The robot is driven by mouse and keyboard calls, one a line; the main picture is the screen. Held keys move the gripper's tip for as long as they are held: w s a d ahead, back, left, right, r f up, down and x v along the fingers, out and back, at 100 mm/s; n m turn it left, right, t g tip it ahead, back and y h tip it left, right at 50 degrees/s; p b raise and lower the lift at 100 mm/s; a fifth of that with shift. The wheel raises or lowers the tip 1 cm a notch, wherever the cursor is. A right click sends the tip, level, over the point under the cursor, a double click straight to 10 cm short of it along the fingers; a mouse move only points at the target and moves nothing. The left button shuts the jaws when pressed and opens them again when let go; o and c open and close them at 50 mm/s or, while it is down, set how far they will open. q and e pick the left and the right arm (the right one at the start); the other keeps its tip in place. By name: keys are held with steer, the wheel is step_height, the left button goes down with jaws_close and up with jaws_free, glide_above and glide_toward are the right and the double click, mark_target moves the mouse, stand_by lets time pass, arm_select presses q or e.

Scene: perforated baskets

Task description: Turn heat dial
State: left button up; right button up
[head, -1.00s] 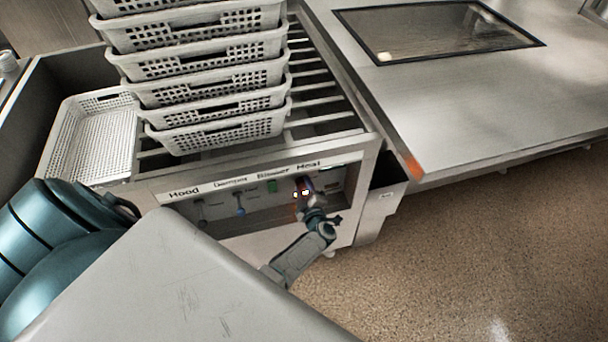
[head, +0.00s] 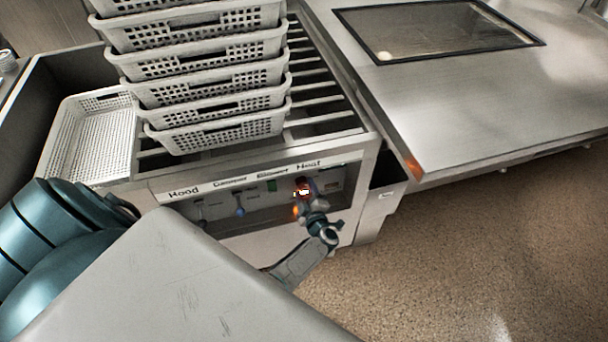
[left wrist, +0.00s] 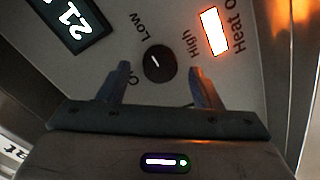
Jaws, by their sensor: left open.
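The heat dial (left wrist: 158,63) is a round black knob with a white pointer line, on a pale panel marked Low and High in the left wrist view. My left gripper (left wrist: 160,85) is open, with one finger on each side just below the dial. The dial sits between and beyond the fingertips; I cannot tell whether they touch it. In the head view my left gripper (head: 309,200) is at the panel's right end, under the Heat label (head: 308,165), and hides the dial there. My right gripper is not in view.
A lit indicator (left wrist: 214,31) glows beside the dial, and a dark display (left wrist: 68,25) is at upper left. The panel also has a blue-knobbed lever (head: 239,210) and a green switch (head: 272,186). Stacked perforated baskets (head: 210,110) stand above. Open floor (head: 480,240) lies at right.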

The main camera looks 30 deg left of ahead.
arm_select(q)
steer(key=v, duration=0.8)
steer(key=shift+s+d+b, duration=0.3)
steer(key=shift+d+b, duration=0.05)
steer(key=shift+b, duration=0.05)
